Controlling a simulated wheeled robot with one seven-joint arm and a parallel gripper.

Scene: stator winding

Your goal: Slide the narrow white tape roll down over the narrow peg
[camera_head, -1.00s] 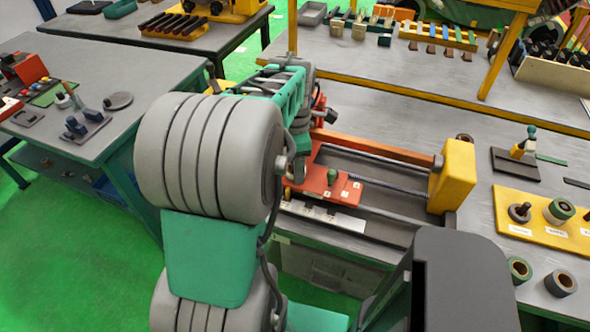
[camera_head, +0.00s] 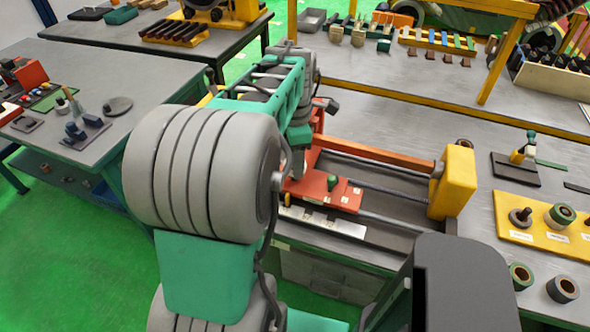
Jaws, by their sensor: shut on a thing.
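The yellow peg board (camera_head: 512,233) lies on the right bench with labels along its front. A short dark peg with a round base (camera_head: 520,217) stands at its left end. A green-rimmed roll (camera_head: 560,215) sits beside it, and another peg is cut off at the right edge. I cannot tell from here which peg is the narrow one. I do not see the white tape roll. My arm's big grey joint and green links fill the left middle, and they hide my gripper and anything in it.
A green-rimmed roll (camera_head: 520,276) and a dark grey roll (camera_head: 562,289) lie in front of the board. The winding machine with its red carriage (camera_head: 325,190) and yellow end block (camera_head: 455,181) stands left of the board. A dark plate fixture (camera_head: 515,169) sits behind the board.

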